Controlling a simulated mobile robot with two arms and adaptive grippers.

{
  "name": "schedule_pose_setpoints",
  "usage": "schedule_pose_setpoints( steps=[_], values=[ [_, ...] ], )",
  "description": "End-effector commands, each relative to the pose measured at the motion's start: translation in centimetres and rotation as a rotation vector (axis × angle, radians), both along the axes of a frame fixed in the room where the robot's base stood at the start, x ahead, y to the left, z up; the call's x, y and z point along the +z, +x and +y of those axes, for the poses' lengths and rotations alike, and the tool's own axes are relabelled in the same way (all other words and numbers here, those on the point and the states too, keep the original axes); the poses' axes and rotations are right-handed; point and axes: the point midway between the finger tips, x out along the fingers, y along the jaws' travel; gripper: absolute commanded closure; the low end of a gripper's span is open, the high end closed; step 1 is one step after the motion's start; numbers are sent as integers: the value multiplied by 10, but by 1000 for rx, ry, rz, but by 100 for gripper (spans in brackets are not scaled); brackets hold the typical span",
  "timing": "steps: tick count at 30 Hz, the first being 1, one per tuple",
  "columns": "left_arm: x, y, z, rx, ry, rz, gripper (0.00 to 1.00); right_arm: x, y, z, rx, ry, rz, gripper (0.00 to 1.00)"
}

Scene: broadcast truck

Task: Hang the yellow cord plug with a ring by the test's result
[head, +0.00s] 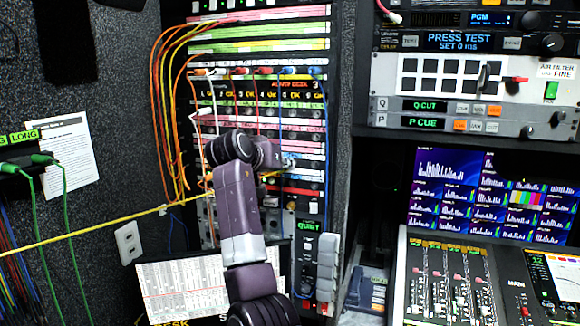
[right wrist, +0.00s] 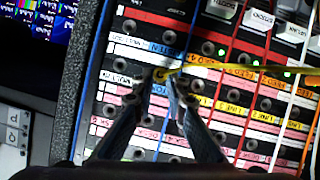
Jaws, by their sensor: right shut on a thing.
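My right gripper (head: 284,167) is at the patch bay (head: 262,42), in front of its middle rows. In the right wrist view its two fingers (right wrist: 168,84) are shut on the end of a yellow cord (right wrist: 235,69). A round yellow end with a dark centre shows between the fingertips; I cannot tell whether it is seated in a jack. In the head view the yellow cord (head: 85,233) runs taut from the left edge, behind my arm, to the gripper. The tester display (head: 458,41) reads "PRESS TEST SET 0 ms". My left gripper is out of view.
On the left wall, a dark holder (head: 12,167) under a green label ending in "LONG" (head: 24,137) carries green plugs (head: 42,158). Orange and yellow cords (head: 160,85) loop beside the bay. A mixing desk (head: 450,285) and monitor (head: 490,195) stand right.

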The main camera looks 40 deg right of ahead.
Motion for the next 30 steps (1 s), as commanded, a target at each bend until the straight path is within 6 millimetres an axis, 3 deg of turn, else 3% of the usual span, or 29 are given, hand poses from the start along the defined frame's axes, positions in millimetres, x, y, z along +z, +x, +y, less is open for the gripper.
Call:
schedule_pose_setpoints(
  steps=[30],
  values=[
    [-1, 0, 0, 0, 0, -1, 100, 0, -3, 6, 0, 0, 0, 100]
  ],
)
